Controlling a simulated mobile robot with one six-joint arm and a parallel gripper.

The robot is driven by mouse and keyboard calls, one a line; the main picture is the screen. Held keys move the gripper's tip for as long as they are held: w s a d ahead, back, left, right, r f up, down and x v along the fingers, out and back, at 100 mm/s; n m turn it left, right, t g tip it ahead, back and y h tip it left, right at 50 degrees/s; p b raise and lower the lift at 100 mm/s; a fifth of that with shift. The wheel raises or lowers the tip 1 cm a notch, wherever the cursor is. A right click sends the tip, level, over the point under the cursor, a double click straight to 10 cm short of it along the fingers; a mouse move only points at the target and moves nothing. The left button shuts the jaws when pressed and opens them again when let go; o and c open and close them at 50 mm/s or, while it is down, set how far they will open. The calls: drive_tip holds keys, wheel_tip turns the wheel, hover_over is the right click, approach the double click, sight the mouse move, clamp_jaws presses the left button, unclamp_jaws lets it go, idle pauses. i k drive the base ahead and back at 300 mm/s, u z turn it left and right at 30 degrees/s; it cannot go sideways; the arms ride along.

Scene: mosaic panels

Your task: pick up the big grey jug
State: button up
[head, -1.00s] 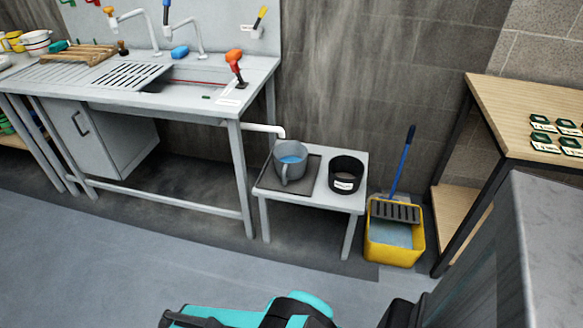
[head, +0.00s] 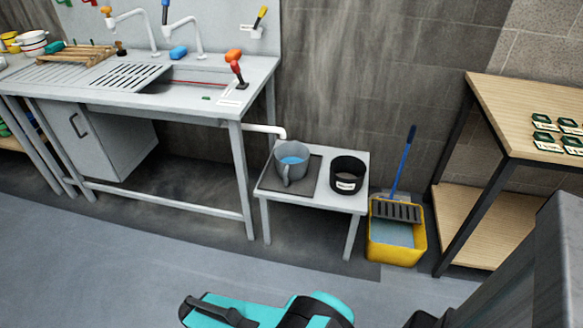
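The big grey jug (head: 291,170) stands upright on a dark mat (head: 313,180) on the left half of a low grey table (head: 325,197). Its handle faces the front, and something blue, like water, shows inside it. A white pipe from the sink unit ends just above and behind it. My turquoise and black arm shows at the bottom edge of the head view, well in front of the low table. My gripper cannot be made out, and nothing of mine touches the jug.
A black round container (head: 347,174) with a white label stands right of the jug. A yellow mop bucket (head: 396,238) with a blue handle is beside the low table. The sink bench (head: 150,110) is at left, a wooden-topped table (head: 520,100) at right. The floor in front is clear.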

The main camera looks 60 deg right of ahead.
sight(292, 158)
drive_tip(key=u, duration=0.05)
drive_tip(key=i, duration=1)
drive_tip(key=z, duration=0.05)
